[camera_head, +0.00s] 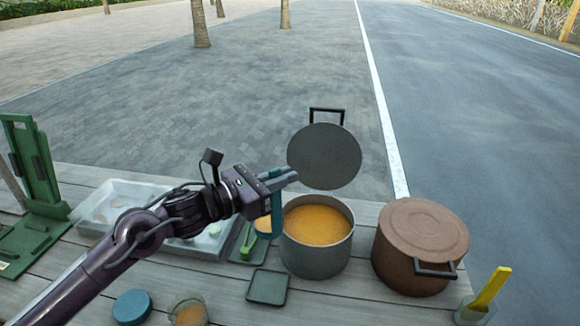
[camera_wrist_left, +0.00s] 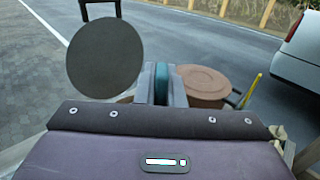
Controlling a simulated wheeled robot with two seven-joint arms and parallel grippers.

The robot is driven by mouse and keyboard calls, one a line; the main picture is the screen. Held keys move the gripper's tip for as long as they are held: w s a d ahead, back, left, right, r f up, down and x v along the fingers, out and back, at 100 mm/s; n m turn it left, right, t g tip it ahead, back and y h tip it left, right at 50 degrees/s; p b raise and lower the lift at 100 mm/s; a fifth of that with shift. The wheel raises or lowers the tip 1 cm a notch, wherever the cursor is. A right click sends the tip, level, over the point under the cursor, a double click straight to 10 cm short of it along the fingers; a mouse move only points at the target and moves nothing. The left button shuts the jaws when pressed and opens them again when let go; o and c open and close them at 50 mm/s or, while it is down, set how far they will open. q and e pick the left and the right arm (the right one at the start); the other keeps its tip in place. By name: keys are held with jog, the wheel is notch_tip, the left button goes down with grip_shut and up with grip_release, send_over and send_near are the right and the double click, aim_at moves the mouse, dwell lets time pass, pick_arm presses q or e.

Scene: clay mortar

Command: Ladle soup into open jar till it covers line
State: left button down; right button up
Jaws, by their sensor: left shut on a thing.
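My left gripper (camera_head: 284,179) is shut on the teal handle of the ladle (camera_head: 277,212); the handle also shows between the fingers in the left wrist view (camera_wrist_left: 161,84). The ladle hangs at the left rim of the open grey pot (camera_head: 316,262). An orange patch just left of the handle looks like soup in the ladle's bowl, mostly hidden. The pot holds orange soup (camera_head: 318,225). The open clear jar (camera_head: 188,311) stands at the front edge of the view with some orange in it; its line cannot be made out. My right gripper is not in view.
A grey round lid (camera_head: 324,156) stands upright behind the pot. A brown lidded pot (camera_head: 420,250) is at right, near a yellow-handled tool (camera_head: 492,289) in a cup. A teal lid (camera_head: 132,307), dark square tray (camera_head: 267,287) and clear bin (camera_head: 105,207) lie left of the pot.

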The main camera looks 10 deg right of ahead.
pick_arm(q)
jog(key=shift+s+d+f+p+v, duration=0.55)
jog(key=shift+s+f+p+v, duration=0.5)
jog(key=shift+p+v, duration=10)
jog(key=w+d+f+g+y+b, duration=0.4)
jog(key=d+f+g+y+b, duration=0.2)
jog(key=d+f+y, duration=0.4)
jog(key=shift+w+f+g+y+b, duration=0.2)
jog(key=shift+f+g+y+b, duration=0.3)
jog(key=shift+f+y, duration=1.6)
jog(key=shift+d+r, duration=0.1)
jog(key=shift+r, duration=0.15)
